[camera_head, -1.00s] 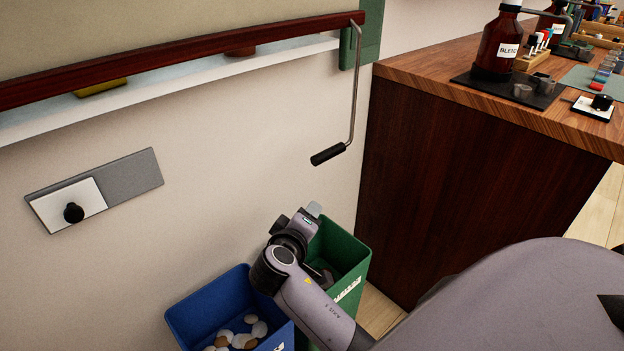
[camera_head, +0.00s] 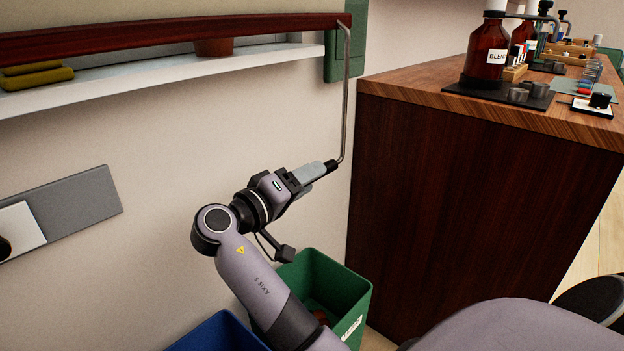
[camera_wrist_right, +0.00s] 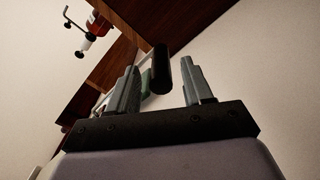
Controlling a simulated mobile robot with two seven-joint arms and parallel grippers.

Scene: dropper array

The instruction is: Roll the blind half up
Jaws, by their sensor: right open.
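The blind's crank (camera_head: 347,95) hangs as a thin metal rod from the green bracket (camera_head: 345,62) at the right end of the dark red bottom rail (camera_head: 160,39). The crank's black handle (camera_head: 331,166) is at its lower end. It also shows in the right wrist view (camera_wrist_right: 162,72), between the two fingertips and beyond the palm. My right gripper (camera_head: 318,170) is open around the handle's end; I cannot tell whether a finger touches it. Its two grey fingers also show in the right wrist view (camera_wrist_right: 160,88). My left gripper is out of view.
A white sill (camera_head: 180,69) holds yellow folded cloths (camera_head: 35,77) and a terracotta pot (camera_head: 214,47). A green bin (camera_head: 345,290) and a blue bin (camera_head: 215,335) stand below my arm. A wooden counter (camera_head: 430,95) with bottles is at the right.

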